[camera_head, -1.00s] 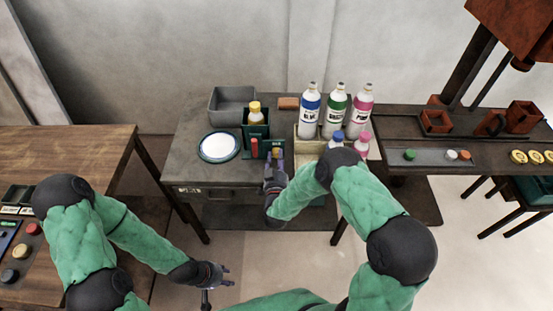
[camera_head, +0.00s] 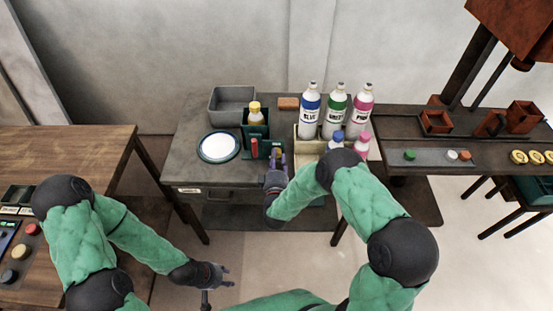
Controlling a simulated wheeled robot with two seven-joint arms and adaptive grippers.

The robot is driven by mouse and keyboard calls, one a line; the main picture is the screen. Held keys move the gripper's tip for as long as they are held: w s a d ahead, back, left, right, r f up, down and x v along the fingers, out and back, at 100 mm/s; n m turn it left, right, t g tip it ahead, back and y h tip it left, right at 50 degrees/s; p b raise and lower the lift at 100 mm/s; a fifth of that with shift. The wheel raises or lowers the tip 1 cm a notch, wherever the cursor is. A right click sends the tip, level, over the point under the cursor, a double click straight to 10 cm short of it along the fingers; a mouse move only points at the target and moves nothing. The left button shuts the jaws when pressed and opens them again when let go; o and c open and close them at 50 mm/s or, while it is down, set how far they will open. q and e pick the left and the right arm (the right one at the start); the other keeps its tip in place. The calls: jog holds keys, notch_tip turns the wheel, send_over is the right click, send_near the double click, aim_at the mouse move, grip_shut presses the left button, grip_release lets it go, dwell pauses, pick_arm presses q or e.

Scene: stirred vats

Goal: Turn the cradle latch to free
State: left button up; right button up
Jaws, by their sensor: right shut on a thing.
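A dark green cradle (camera_head: 256,130) holds a yellow-capped bottle (camera_head: 255,113) on the grey bench. At the cradle's front, a small red upright piece (camera_head: 254,149) stands left of a small yellowish piece (camera_head: 278,153), which looks like the cradle latch. My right gripper (camera_head: 276,160) is shut on this yellowish piece, and its fingers hide most of it. I cannot tell the latch's exact angle. My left gripper (camera_head: 226,276) hangs low in front of the bench, open and empty.
A round white dish (camera_head: 219,146) and a grey bin (camera_head: 233,103) stand left of the cradle. An orange block (camera_head: 288,103) lies behind.

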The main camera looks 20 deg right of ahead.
jog(key=n, duration=0.4)
jog(key=shift+n, duration=0.4)
jog(key=n, duration=0.4)
jog(key=n+p, duration=0.1)
jog(key=n, duration=0.4)
jog(key=shift+n, duration=1.8)
jog(key=o, duration=1.2)
jog(key=shift+c, duration=0.2)
